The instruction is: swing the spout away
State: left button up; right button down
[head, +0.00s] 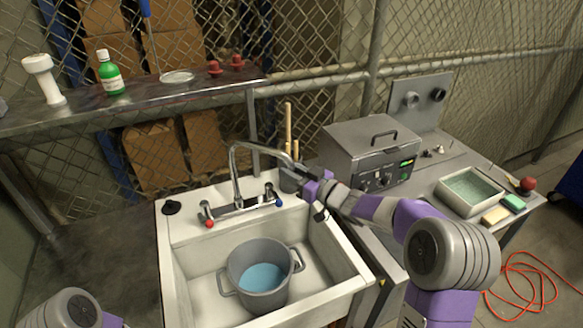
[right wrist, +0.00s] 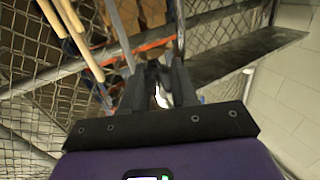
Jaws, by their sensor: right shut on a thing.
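The chrome spout (head: 262,146) rises from the tap at the back of the white sink (head: 172,245) and arches to the right, its end at my right gripper. My right gripper (head: 312,180) is shut on the spout end near the sink's back right corner. In the right wrist view, the fingers of my right gripper (right wrist: 160,88) are close together, with something bright between them; the grip is hard to make out. A grey pot (head: 250,258) with blue water stands in the basin, left of and below the spout end. My left gripper is out of view.
Red (head: 209,223) and blue (head: 278,202) tap handles flank the spout base. A holder with wooden handles (head: 289,130) stands close behind my gripper. A metal box (head: 365,150) and a tray (head: 470,190) stand on the right bench. A shelf (head: 130,108) runs behind the sink.

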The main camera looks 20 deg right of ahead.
jog(key=shift+w+d+r+n+g+y+p, duration=0.1)
jog(key=shift+w+d+n+g+y+p, duration=0.5)
jog(key=shift+w+d+p, duration=0.45)
jog(key=shift+s+a, duration=0.15)
jog(key=shift+a, duration=0.1)
jog(key=c, duration=1)
grip_release()
jog(key=v, duration=0.7)
jog(key=shift+s+d+p, duration=0.2)
jog(key=shift+s+p, duration=0.1)
